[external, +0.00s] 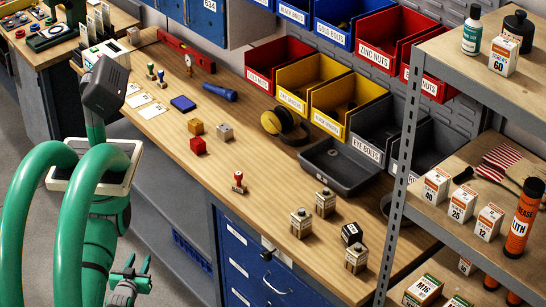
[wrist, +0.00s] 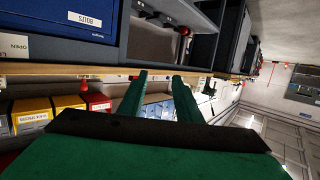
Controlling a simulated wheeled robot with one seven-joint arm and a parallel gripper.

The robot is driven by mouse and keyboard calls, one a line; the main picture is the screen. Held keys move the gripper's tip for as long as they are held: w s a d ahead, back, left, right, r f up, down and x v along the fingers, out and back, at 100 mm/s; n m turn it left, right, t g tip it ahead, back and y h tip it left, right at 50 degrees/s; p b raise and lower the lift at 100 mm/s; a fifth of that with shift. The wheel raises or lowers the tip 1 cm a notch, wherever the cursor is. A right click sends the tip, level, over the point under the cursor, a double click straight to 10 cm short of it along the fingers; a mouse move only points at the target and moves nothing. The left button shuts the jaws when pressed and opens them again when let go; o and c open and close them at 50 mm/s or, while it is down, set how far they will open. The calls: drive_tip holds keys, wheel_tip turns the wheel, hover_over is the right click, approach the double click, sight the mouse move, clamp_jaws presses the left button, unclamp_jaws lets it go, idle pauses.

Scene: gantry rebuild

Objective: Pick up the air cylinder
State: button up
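No part is labelled as the air cylinder, so I cannot tell for certain which it is. Likely candidates are the small square metal blocks with a short top stub at the bench's near right: one block (external: 300,223), a second block (external: 325,203) and a third block (external: 356,259). A darker block (external: 351,234) stands between them. My gripper (external: 138,266) is low at the left, in front of the bench and well apart from these blocks. Its green fingers are apart and empty, as the wrist view (wrist: 161,77) also shows. The wrist view shows none of the blocks clearly.
Bins line the back. A metal shelf post (external: 403,150) rises at the right. Blue drawers (external: 250,265) sit below the bench.

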drive_tip(key=o, duration=0.4)
